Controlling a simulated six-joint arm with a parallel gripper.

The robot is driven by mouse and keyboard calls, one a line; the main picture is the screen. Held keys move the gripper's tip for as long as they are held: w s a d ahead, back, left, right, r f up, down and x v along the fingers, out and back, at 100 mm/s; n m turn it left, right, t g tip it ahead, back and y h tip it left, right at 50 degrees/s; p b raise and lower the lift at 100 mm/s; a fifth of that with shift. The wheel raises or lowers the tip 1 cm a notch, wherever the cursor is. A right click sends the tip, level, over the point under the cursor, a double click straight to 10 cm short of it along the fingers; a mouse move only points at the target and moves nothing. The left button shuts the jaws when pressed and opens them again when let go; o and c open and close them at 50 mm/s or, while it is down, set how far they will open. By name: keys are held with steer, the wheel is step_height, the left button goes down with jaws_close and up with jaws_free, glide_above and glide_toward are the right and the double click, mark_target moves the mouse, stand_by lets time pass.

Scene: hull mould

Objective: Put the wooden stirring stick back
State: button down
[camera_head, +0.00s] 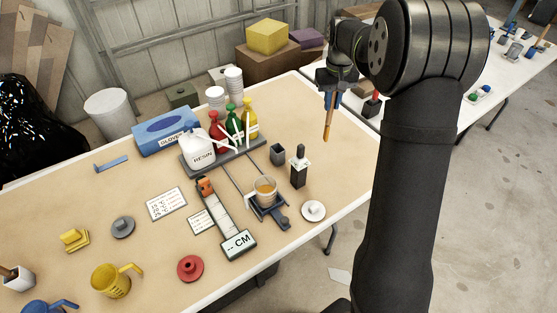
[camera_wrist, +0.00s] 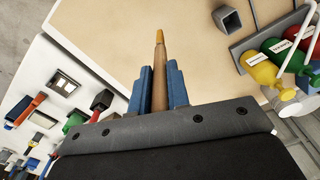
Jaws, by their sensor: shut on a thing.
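My gripper (camera_head: 331,98) is raised above the table's right edge at the back, with its blue fingers pointing down. It is shut on the wooden stirring stick (camera_head: 328,128), which hangs nearly upright, its tip clear of the table. In the wrist view the stick (camera_wrist: 159,62) sits between the blue fingers (camera_wrist: 158,88), with a yellowish tip. A dark grey square open holder (camera_head: 278,154) stands empty-looking on the table, left of and below the stick. It also shows in the wrist view (camera_wrist: 228,19). A cup with amber liquid (camera_head: 265,190) stands on a small stand.
A dark bottle (camera_head: 299,168) stands beside the square holder. Red, green and yellow bottles (camera_head: 233,125) and a white resin jug (camera_head: 198,150) stand on a grey rack behind. A second white table (camera_head: 490,100) with tools is at the right. A white disc (camera_head: 313,211) lies near the front edge.

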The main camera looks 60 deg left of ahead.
steer(key=s+a+n, duration=0.4)
steer(key=s+a, duration=0.4)
steer(key=s, duration=0.5)
step_height(320, 180, down, 9)
steer(key=shift+s+a, duration=0.15)
steer(key=shift+s, duration=0.05)
steer(key=shift+f, duration=0.15)
steer(key=c, duration=1.4)
jaws_free()
steer(key=shift+o, duration=0.2)
step_height(320, 180, up, 12)
